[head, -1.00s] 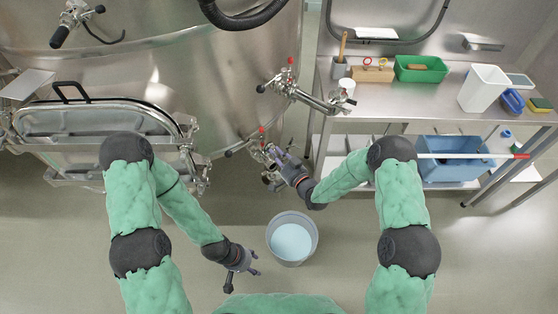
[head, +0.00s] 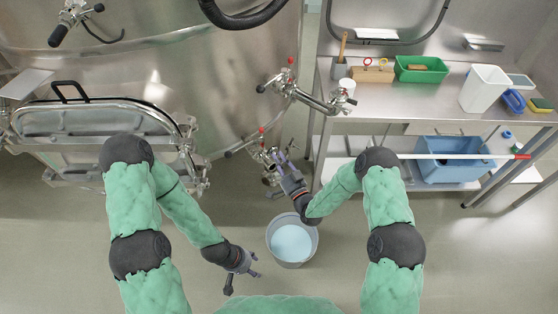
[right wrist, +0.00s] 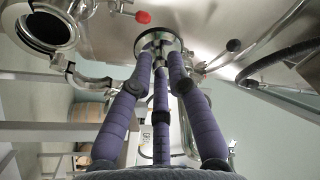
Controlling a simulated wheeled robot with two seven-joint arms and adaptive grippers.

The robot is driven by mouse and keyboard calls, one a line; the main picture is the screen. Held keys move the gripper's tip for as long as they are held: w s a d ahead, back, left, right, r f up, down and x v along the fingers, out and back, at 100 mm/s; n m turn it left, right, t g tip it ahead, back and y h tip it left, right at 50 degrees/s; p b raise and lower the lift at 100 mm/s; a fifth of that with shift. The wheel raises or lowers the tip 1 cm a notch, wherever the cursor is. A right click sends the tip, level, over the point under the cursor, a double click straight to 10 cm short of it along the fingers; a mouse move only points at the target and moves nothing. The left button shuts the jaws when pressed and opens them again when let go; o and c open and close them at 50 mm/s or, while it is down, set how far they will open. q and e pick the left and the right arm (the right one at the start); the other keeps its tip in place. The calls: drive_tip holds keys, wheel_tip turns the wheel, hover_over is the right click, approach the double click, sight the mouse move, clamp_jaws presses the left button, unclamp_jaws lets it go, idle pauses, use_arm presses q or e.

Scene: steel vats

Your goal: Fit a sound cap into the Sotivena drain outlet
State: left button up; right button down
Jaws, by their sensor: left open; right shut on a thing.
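My right gripper (head: 280,160) is beside the lower valve fitting (head: 268,170) on the vat's front. In the right wrist view its purple fingers (right wrist: 160,58) are shut on a round, metal-rimmed piece (right wrist: 158,34), apparently a cap. Fingers and glare hide much of it, so I cannot tell its condition or whether it touches the outlet. A wide open pipe mouth (right wrist: 46,30) shows at upper left there. My left gripper (head: 244,270) is open and empty, low over the floor left of the bucket. No name label is readable.
A grey bucket (head: 292,258) of pale blue liquid stands under my right forearm. A second valve (head: 287,80) with a side pipe (head: 325,101) sits above. A steel bench (head: 440,88) carries a green bin (head: 400,70), a wooden block and a white container (head: 484,90); a blue tub (head: 445,172) is below.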

drive_tip(key=shift+f+b, duration=2.6)
drive_tip(key=shift+f, duration=0.3)
drive_tip(key=shift+b, duration=0.55)
drive_tip(key=shift+f+b, duration=1.05)
drive_tip(key=shift+f, duration=0.1)
drive_tip(key=shift+f+b, duration=0.65)
drive_tip(key=shift+f, duration=0.35)
drive_tip(key=c, duration=1.1)
unclamp_jaws()
drive_tip(key=shift+s+d, duration=0.1)
drive_tip(key=v, duration=1.2)
